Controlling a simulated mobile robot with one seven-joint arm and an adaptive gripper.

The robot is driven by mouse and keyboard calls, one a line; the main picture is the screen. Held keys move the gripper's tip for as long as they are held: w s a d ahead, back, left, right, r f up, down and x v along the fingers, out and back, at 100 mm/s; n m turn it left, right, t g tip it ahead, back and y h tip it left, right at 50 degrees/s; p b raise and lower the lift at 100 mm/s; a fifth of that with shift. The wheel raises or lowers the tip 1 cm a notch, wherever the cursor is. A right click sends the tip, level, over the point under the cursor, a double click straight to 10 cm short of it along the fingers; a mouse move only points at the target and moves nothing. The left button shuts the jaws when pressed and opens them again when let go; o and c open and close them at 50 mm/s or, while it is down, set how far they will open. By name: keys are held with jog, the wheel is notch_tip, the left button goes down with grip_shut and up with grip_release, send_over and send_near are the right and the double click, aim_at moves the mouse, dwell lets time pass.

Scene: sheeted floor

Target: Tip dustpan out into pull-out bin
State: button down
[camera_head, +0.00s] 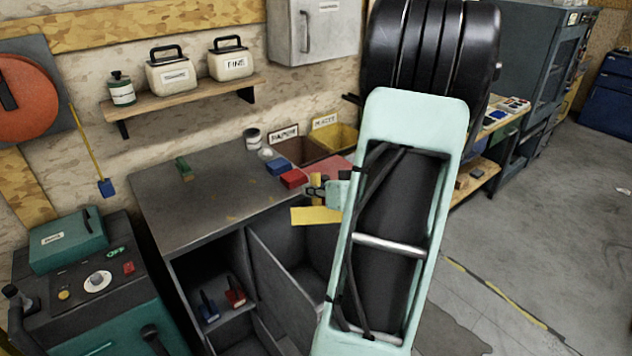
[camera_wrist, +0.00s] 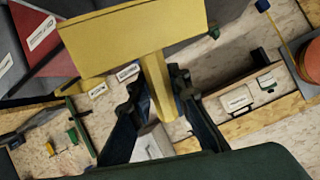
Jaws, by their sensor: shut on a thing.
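The yellow dustpan (camera_head: 316,215) is in my gripper (camera_head: 320,189), which is shut on its handle, at the front edge of the grey bench. In the wrist view the dustpan (camera_wrist: 132,38) spans the top, and its handle runs down between the two dark fingers of my gripper (camera_wrist: 157,88). Whether anything lies in the pan cannot be seen. A dark grey open compartment with a slanting panel (camera_head: 283,278) lies below and in front of the dustpan. It may be the pull-out bin; my arm hides its right side.
The grey bench top (camera_head: 200,205) holds a blue block (camera_head: 278,166), a red block (camera_head: 293,178) and a green block (camera_head: 184,169). A brown bin (camera_head: 297,149) and a yellow bin (camera_head: 345,135) stand at the back. A teal machine (camera_head: 95,285) stands left; floor at right is mostly clear.

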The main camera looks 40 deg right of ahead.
jog(key=w+d+f+m+g+y+p, duration=0.1)
jog(key=w+d+f+g+y+p, duration=0.1)
jog(key=p, duration=0.5)
jog(key=shift+w+d+f+m+g+y, duration=0.15)
jog(key=shift+w+d+m+g+y, duration=0.3)
jog(key=shift+w+d+g, duration=1)
jog(key=shift+w+a, duration=0.3)
dwell(1.6)
